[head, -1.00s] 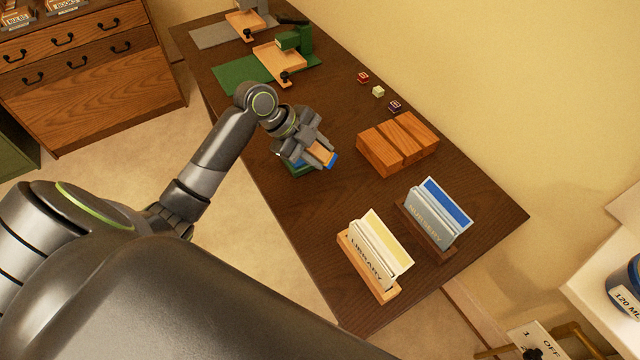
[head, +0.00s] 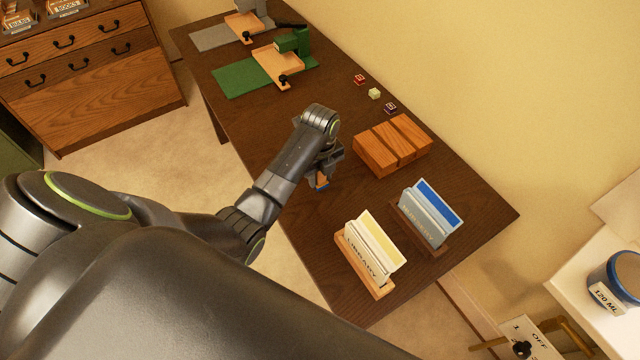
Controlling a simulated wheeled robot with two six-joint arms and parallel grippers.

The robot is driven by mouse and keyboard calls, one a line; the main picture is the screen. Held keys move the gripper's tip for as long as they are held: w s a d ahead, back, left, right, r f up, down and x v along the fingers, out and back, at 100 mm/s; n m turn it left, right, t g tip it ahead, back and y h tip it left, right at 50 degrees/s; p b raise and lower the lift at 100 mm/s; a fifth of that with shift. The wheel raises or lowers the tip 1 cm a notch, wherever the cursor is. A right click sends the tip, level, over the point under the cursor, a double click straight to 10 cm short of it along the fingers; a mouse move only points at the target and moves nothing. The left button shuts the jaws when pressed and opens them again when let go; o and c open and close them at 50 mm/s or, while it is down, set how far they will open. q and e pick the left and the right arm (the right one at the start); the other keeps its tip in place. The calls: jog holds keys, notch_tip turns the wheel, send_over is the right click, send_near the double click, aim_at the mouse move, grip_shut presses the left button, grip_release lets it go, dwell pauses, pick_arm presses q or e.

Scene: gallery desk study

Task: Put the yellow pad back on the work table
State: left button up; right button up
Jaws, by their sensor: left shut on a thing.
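My left gripper (head: 321,176) points down over the front edge side of the dark wooden table (head: 450,180). It is shut on a small orange-brown and blue thing (head: 322,184), mostly hidden by the fingers. I cannot tell whether this is the yellow pad, and I see no other plain yellow pad. I cannot tell whether the held thing touches the table top. My right gripper is not in view.
Wooden blocks (head: 392,146) stand right of the gripper. The LIBRARY holder (head: 369,255) and a blue card holder (head: 428,215) stand nearer.

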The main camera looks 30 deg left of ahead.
aim_at(320, 185)
pick_arm(q)
jog(key=shift+f, duration=2.2)
jog(key=shift+f, duration=0.1)
jog(key=o, duration=1)
notch_tip(320, 185, up, 12)
jog(key=shift+r, duration=0.15)
